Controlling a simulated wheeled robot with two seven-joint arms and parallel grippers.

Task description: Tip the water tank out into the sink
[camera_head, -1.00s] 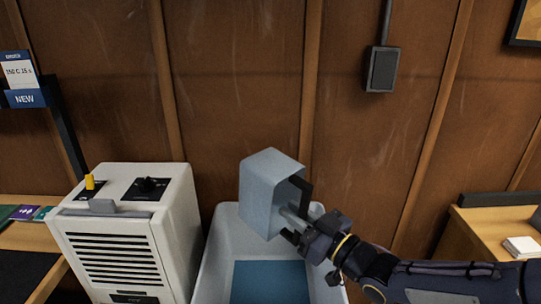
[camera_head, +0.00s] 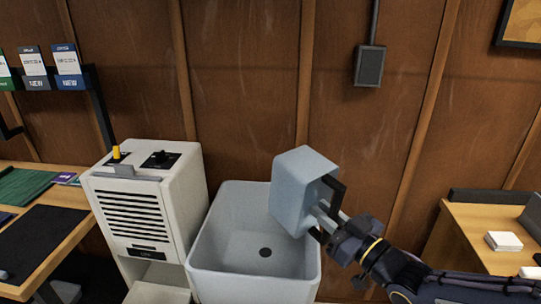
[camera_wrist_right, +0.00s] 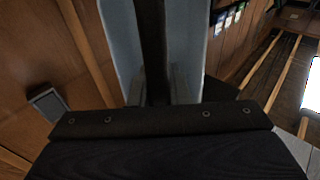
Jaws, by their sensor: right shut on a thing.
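The water tank (camera_head: 299,192) is a pale blue-grey box with a dark handle (camera_head: 334,194). It is tilted in the air over the right side of the sink (camera_head: 207,254). My right gripper (camera_head: 325,221) is shut on the tank, at its handle side. In the right wrist view the dark handle (camera_wrist_right: 152,45) runs up between the fingers, with the pale tank (camera_wrist_right: 187,40) behind it. No stream of water shows. The tank's inside is hidden. My left gripper is out of view.
A white dehumidifier (camera_head: 133,214) with an open bay low in front stands close left of the sink. A wooden desk (camera_head: 63,197) is at far left, another table (camera_head: 485,236) at right. The wood wall (camera_head: 240,90) carries a grey box (camera_head: 369,66).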

